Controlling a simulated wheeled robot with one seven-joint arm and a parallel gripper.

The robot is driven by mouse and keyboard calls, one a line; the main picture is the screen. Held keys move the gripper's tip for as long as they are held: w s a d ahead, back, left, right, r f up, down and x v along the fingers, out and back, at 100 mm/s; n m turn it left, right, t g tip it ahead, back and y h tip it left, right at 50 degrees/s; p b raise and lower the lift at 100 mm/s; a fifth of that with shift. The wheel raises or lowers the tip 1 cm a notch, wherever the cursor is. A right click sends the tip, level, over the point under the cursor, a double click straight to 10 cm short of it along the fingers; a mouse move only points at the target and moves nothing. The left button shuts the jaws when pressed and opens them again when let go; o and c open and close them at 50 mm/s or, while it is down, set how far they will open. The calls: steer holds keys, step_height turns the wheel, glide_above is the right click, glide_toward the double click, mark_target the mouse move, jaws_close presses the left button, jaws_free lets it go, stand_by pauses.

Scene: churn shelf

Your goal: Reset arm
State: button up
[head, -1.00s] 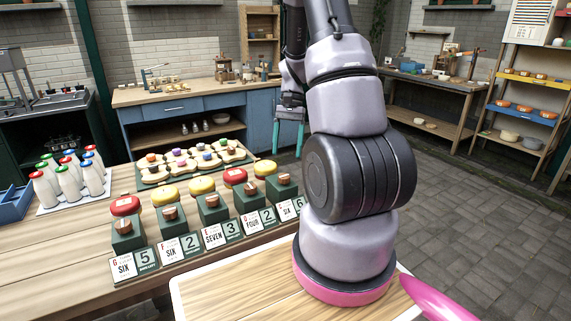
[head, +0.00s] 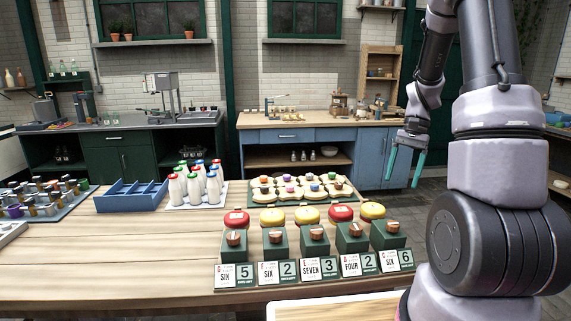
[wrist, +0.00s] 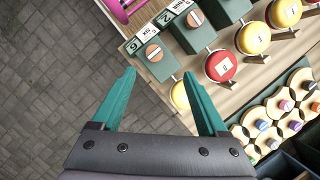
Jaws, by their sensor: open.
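My gripper (head: 405,165) has two teal fingers and hangs in the air at the right of the table in the head view, in front of the blue cabinet. Its fingers are apart with nothing between them. In the wrist view my gripper (wrist: 165,103) is open above the floor and the table's edge. My arm folds up at the right of the head view.
The wooden table (head: 130,260) carries green stands with number cards (head: 313,268), red and yellow cheeses (head: 273,217), a board of small coloured-topped pieces (head: 300,190), milk bottles (head: 195,187) and a blue divided tray (head: 130,196). The table's front left is clear.

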steer(key=s+a+r+n+t, duration=0.1)
steer(key=s+a+r+t, duration=0.2)
steer(key=r, duration=0.4)
steer(key=s+a+r+n+t, duration=0.1)
steer(key=s+a+r+t, duration=0.2)
steer(key=s+a+r, duration=0.3)
steer(key=s+a+r+n+t+h, duration=0.1)
steer(key=s+a+r+n+t, duration=0.1)
steer(key=s+r, duration=0.4)
step_height(320, 180, up, 3)
steer(key=a+t, duration=0.1)
steer(key=a, duration=0.1)
steer(key=shift+s+a+t, duration=0.15)
steer(key=shift+a+t, duration=0.2)
steer(key=shift+t, duration=0.05)
stand_by(0.5)
